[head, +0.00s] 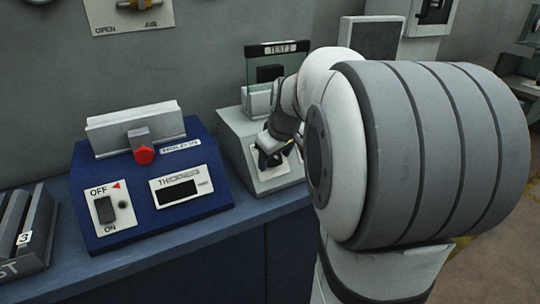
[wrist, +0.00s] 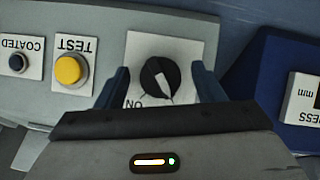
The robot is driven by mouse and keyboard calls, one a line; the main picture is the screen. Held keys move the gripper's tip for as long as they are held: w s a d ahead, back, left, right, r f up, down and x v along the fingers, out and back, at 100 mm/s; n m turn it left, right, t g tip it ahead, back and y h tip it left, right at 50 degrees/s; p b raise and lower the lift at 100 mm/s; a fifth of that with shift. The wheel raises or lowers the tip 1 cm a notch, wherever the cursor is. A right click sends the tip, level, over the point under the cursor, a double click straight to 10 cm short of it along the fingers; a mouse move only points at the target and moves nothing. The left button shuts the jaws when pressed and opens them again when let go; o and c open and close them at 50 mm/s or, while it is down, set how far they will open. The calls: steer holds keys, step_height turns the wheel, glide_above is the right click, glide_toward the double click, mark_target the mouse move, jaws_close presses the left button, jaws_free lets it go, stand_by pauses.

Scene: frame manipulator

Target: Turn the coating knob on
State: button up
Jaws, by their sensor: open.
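A round black knob (wrist: 160,78) with a white pointer mark sits on a white plate (wrist: 190,50) on the grey machine (head: 235,135). An "ON" label shows upside down on the plate in the wrist view, and the pointer mark slants towards the picture's lower right. No coating label on this knob is readable. My gripper (wrist: 162,72) is open, with one blue finger on each side of the knob and visible gaps between. In the head view my gripper (head: 271,157) is at the grey machine's front panel and mostly hides the knob.
A yellow TEST button (wrist: 69,69) and a COATED indicator (wrist: 17,62) are beside the knob. The blue machine (head: 150,225) stands close by, with an OFF/ON switch (head: 105,210) and a thickness display (head: 178,191). A dark rack (head: 25,235) stands at far left.

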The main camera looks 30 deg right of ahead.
steer(key=c, duration=0.9)
steer(key=shift+a, duration=0.25)
steer(key=shift+d, duration=0.2)
steer(key=shift+c, duration=0.3)
steer(key=shift+d+m+y+p, duration=0.25)
steer(key=shift+m+y, duration=0.45)
steer(key=shift+m, duration=0.5)
steer(key=m+y, duration=0.1)
steer(key=m, duration=0.1)
steer(key=shift+f+m+y, duration=0.1)
steer(key=shift+m+y, duration=0.3)
steer(key=m+t+y+b, duration=0.1)
steer(key=m+y, duration=0.1)
steer(key=m, duration=0.1)
steer(key=shift+s+d+f, duration=0.1)
steer(key=shift+m+t+y+b, duration=0.5)
steer(key=shift+m, duration=0.9)
